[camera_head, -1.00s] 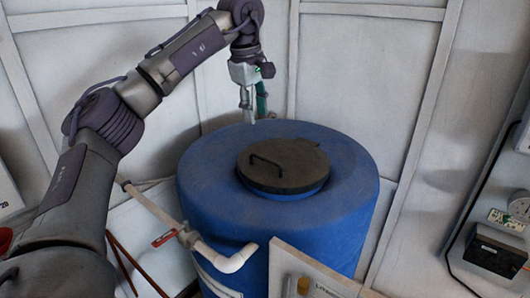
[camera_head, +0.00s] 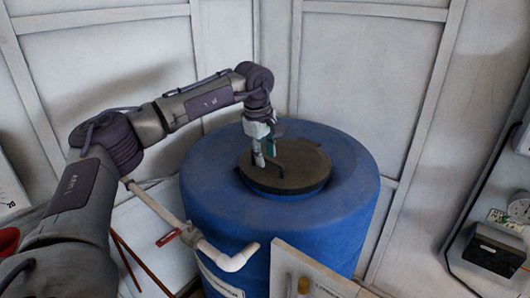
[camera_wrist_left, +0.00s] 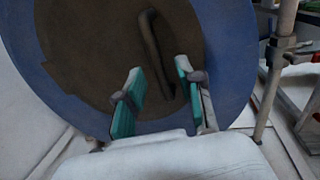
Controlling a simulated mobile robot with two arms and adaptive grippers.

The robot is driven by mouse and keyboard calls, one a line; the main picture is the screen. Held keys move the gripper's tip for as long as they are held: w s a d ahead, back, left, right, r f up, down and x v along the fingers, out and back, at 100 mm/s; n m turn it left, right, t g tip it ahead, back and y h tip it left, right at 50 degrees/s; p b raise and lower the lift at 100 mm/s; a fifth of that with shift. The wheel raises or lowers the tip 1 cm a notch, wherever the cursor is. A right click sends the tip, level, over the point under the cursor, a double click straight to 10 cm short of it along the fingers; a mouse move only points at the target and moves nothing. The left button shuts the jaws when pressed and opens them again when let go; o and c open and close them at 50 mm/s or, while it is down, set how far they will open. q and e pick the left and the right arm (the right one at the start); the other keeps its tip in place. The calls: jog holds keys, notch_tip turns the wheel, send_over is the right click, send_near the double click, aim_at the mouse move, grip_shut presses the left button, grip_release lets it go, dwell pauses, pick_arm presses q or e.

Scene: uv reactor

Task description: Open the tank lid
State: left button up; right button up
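The tank (camera_head: 215,205) is a large blue drum. Its round dark lid (camera_head: 310,172) lies flat on top and looks closed. A bar handle stands on the lid; in the head view it is partly hidden behind my gripper, and the left wrist view shows the handle (camera_wrist_left: 151,45) clearly. My left gripper (camera_head: 264,160) is over the lid's left part, at the handle. In the left wrist view its two teal-padded fingers (camera_wrist_left: 158,85) are spread apart, with the handle's end lying between and beyond the tips. Contact cannot be told. My right gripper is not in view.
A white pipe (camera_head: 160,210) with a red valve lever (camera_head: 168,238) runs along the tank's left front. A pale panel (camera_head: 318,275) stands in front of the tank. Dark boxes (camera_head: 497,248) are at the right wall. White walls (camera_head: 350,60) stand close behind.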

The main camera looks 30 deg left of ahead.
pick_arm(q)
jog(key=shift+c, duration=0.3)
grip_shut()
jog(key=shift+r, duration=0.15)
